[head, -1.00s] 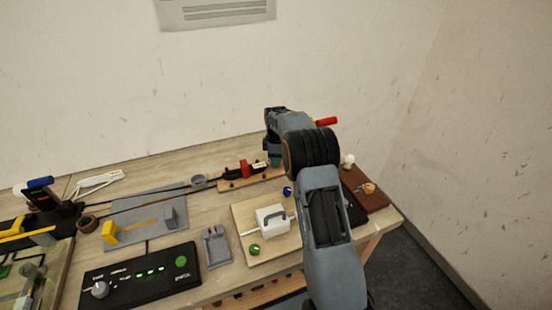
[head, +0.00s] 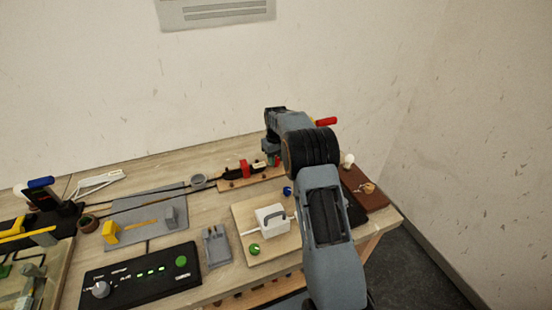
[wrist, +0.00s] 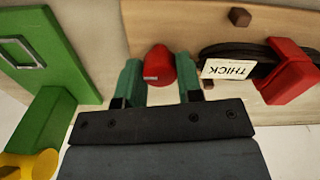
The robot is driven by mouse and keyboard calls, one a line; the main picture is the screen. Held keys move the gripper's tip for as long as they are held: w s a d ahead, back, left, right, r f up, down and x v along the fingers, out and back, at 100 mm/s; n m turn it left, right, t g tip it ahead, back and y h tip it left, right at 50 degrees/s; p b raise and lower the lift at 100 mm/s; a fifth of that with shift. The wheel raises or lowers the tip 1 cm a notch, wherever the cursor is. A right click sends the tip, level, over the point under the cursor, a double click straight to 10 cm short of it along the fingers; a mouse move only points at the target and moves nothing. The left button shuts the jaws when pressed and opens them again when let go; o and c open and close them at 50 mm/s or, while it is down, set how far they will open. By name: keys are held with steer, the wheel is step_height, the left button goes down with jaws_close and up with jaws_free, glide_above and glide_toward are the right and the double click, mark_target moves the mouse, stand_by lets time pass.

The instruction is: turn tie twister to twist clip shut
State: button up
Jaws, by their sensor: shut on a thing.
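A red rounded piece (wrist: 160,63), which looks like the tie twister's knob, sits between the two green fingertips of my gripper (wrist: 161,82) in the wrist view. My gripper is shut on it. In the head view my gripper (head: 271,157) is at the right end of a small wooden board (head: 236,184), partly hidden by my arm. A red clip (wrist: 287,72) sits around a dark cable (wrist: 240,54) to the right in the wrist view, beside a white "THICK" label (wrist: 227,69). The red clip also shows in the head view (head: 244,167). Whether it is twisted shut cannot be told.
A green block (wrist: 45,60) with a metal frame stands close left in the wrist view. A white box with a handle (head: 271,218) stands in front on a wooden board (head: 243,212). A light bulb (head: 348,160) is to the right. A black control panel (head: 140,276) lies front left.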

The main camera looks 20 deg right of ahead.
steer(key=m, duration=0.4)
steer(key=shift+m, duration=0.3)
steer(key=m, duration=0.3)
steer(key=shift+m, duration=0.4)
steer(key=m, duration=0.4)
steer(key=shift+m, duration=2)
steer(key=o, duration=0.9)
step_height(320, 180, up, 14)
steer(key=shift+f, duration=0.1)
